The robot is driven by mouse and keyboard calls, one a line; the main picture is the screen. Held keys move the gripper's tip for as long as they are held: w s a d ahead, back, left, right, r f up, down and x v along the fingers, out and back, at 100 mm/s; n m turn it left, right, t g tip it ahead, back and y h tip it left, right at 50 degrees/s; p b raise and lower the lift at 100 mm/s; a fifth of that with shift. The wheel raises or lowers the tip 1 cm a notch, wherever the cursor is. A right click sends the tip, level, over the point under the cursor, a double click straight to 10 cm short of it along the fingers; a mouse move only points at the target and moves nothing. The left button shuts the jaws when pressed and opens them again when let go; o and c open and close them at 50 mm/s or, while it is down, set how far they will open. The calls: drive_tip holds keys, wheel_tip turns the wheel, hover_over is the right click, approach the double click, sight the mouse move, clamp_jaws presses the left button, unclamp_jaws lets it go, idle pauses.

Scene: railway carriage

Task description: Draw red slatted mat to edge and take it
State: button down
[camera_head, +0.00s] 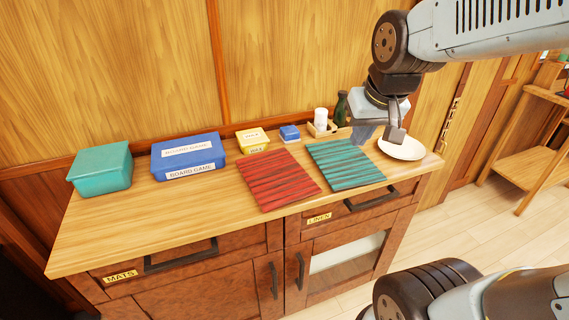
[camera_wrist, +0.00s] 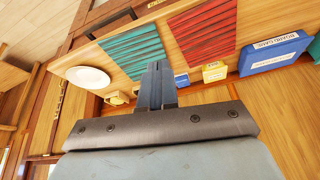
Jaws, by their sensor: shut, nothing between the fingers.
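The red slatted mat (camera_head: 278,180) lies flat on the wooden cabinet top, its near end close to the front edge. It also shows in the wrist view (camera_wrist: 204,32). A teal slatted mat (camera_head: 345,164) lies just right of it, also seen in the wrist view (camera_wrist: 130,48). My gripper (camera_head: 395,134) is shut and empty, above the right part of the cabinet near the white plate, to the right of both mats and apart from the red one. In the wrist view my gripper's fingers (camera_wrist: 156,84) are together.
A white plate (camera_head: 402,149) sits at the right end. Behind the mats stand a yellow box (camera_head: 252,140), a small blue box (camera_head: 290,133) and a wooden caddy (camera_head: 321,129). A blue board game box (camera_head: 188,156) and teal box (camera_head: 101,168) are left. The front-left top is clear.

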sight(281, 174)
drive_tip(key=w+a+f+g, duration=0.1)
drive_tip(key=w+a+f, duration=0.1)
drive_tip(key=f, duration=0.4)
drive_tip(key=w+a+f+n, duration=0.1)
drive_tip(key=w+a+f, duration=0.1)
drive_tip(key=a+f, duration=0.3)
drive_tip(key=w+a+f+n+g, duration=0.1)
drive_tip(key=w+a+f, duration=0.2)
drive_tip(key=f, duration=0.6)
drive_tip(key=shift+w+a+f+g, duration=0.1)
drive_tip(key=shift+a+f+g, duration=0.2)
drive_tip(key=shift+a, duration=0.3)
drive_tip(key=w+a, duration=0.1)
drive_tip(key=w, duration=0.2)
drive_tip(key=w+a, duration=0.1)
drive_tip(key=w, duration=0.3)
drive_tip(key=w+a, duration=0.1)
drive_tip(key=w, duration=0.3)
drive_tip(key=shift+w+a+f, duration=0.1)
drive_tip(key=shift+w+f, duration=0.1)
drive_tip(key=shift+f, duration=0.2)
drive_tip(key=shift+s+f, duration=0.15)
drive_tip(key=shift+f, duration=0.2)
